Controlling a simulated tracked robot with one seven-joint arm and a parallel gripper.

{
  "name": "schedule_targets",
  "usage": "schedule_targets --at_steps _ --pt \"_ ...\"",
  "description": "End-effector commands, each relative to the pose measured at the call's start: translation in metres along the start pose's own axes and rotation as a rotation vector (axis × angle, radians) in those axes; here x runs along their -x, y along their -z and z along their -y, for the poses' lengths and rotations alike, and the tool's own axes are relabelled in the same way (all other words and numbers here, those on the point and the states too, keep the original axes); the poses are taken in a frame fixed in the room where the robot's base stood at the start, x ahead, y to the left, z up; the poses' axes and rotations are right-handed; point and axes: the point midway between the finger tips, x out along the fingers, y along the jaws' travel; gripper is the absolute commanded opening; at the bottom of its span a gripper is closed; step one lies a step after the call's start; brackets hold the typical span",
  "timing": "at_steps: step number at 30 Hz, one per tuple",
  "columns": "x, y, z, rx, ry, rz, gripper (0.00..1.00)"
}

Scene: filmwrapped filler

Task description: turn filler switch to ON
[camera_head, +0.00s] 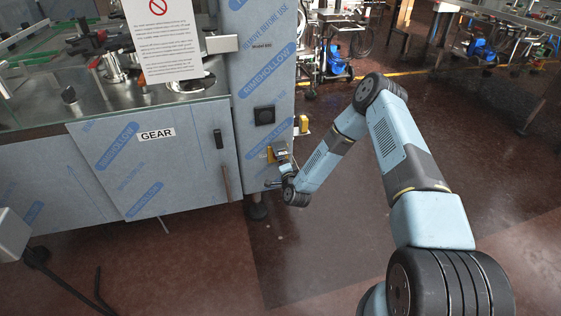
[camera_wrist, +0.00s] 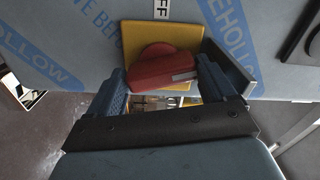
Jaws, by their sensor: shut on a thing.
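The filler switch is a red rotary handle (camera_wrist: 165,72) on a square yellow plate (camera_wrist: 188,34), in the upper middle of the wrist view. A white label reading "FF", its top cut off, sits just above the plate (camera_wrist: 162,8). The handle lies nearly crosswise, tilted slightly up to the right. My gripper (camera_wrist: 163,78) has a finger on each side of the handle and is shut on it. In the head view my gripper (camera_head: 281,165) is at the lower part of the film-wrapped column, by the yellow plate (camera_head: 270,154). The red handle is hidden there.
The blue film-wrapped column (camera_head: 262,85) carries a black square fitting (camera_head: 264,115) above the switch. A cabinet door marked GEAR (camera_head: 155,165) with a dark handle (camera_head: 218,139) is to the left. A yellow item (camera_head: 303,124) shows on the column's right side.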

Motion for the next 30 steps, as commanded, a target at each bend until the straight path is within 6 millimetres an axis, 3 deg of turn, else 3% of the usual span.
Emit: schedule_targets --at_steps 1,12,30 --pt "0.0003 0.0088 -0.0044 -0.031 -0.006 -0.015 0.53" --pt "-0.0006 0.0079 -0.0056 -0.214 -0.005 -0.014 0.48" --pt "-0.0023 0.0052 -0.0038 -0.256 -0.002 -0.01 0.48"
